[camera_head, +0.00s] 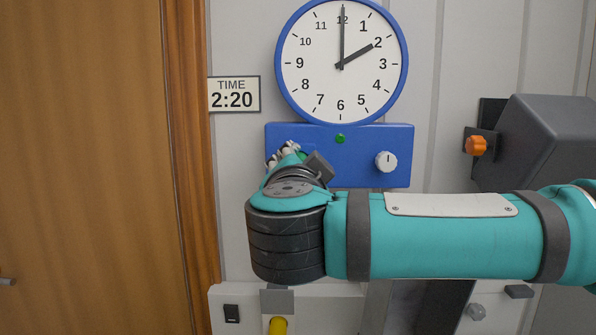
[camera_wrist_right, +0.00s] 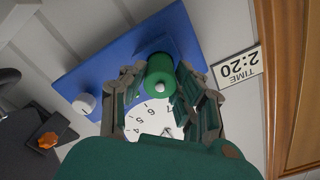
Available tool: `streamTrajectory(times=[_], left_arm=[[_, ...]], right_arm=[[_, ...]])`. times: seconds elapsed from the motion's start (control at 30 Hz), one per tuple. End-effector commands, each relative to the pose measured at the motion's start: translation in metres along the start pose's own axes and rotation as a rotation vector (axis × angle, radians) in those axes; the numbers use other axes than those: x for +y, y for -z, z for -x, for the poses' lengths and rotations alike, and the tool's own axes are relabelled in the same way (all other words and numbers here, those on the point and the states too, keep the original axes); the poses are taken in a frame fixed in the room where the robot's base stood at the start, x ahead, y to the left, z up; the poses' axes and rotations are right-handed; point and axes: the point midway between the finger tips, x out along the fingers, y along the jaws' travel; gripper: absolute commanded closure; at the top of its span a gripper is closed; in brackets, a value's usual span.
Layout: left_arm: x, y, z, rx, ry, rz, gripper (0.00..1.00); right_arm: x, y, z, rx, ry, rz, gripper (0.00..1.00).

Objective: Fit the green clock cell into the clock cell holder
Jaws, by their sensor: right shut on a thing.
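The green clock cell (camera_wrist_right: 160,76) is a short green cylinder with a pale tip. It is held between the fingers of my right gripper (camera_wrist_right: 170,86) in the wrist view. In the head view the right gripper (camera_head: 287,154) is in front of the left part of the blue clock panel (camera_head: 370,140), and my arm hides most of the cell. A darker blue boxy part just beyond the cell in the wrist view appears to be the clock cell holder (camera_wrist_right: 182,36). I cannot tell whether the cell touches it. My left gripper is not in view.
The clock (camera_head: 320,85) hangs above the panel, reading 2:00, beside a "TIME 2:20" sign (camera_head: 233,94). The panel has a white knob (camera_head: 386,161) and a green light (camera_head: 340,138). A wooden door (camera_head: 85,150) is left; a dark machine with an orange knob (camera_head: 476,145) is right.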

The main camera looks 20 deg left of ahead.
Motion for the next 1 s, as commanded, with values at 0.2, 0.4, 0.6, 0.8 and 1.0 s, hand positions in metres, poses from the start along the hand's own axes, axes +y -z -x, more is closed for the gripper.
streamTrajectory(times=[0.2, 0.4, 0.6, 0.8, 1.0], left_arm=[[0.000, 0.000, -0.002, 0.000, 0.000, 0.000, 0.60], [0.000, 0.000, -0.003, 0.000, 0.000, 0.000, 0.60], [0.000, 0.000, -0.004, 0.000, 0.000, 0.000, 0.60], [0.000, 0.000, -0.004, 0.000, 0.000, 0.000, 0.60], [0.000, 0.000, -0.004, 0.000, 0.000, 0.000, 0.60]], right_arm=[[0.000, 0.000, -0.006, 0.001, 0.000, 0.000, 1.00], [0.000, 0.000, -0.011, 0.001, 0.000, 0.000, 1.00], [0.000, 0.000, -0.015, 0.001, 0.000, 0.001, 1.00], [0.000, 0.000, -0.015, 0.001, 0.000, 0.001, 0.47], [0.000, 0.000, -0.015, 0.000, 0.000, 0.000, 0.43]])
